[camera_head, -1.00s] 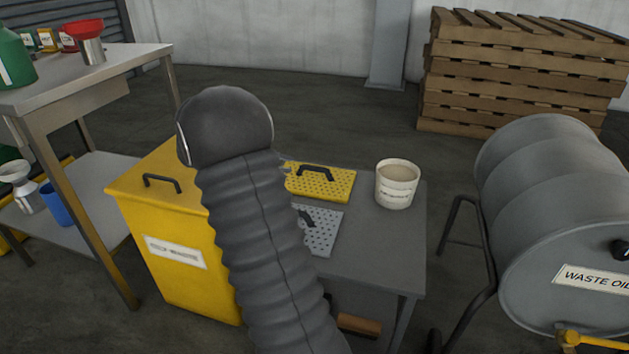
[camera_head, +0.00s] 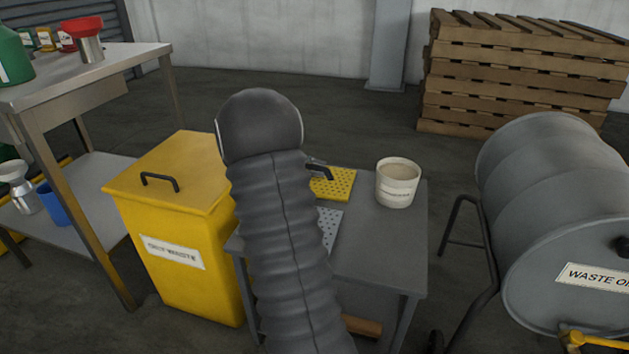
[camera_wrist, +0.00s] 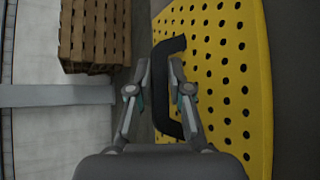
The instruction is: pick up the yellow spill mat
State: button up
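The yellow spill mat (camera_head: 337,186) is a flat plate with rows of holes, lying on a grey table. My arm covers its left part in the head view. In the wrist view the mat (camera_wrist: 232,60) fills the right side, with its black handle (camera_wrist: 176,85) raised near the middle. My gripper (camera_wrist: 160,68) is open, one finger on each side of the handle. I cannot tell whether either finger touches it. In the head view the gripper is mostly hidden behind my arm.
A grey perforated mat (camera_head: 330,225) lies in front of the yellow one. A white bucket (camera_head: 397,184) stands to its right on the grey table (camera_head: 385,250). A yellow waste bin (camera_head: 185,255) is left, and a waste oil drum (camera_head: 555,200) is right.

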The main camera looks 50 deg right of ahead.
grip_shut()
jog(key=shift+r, duration=0.15)
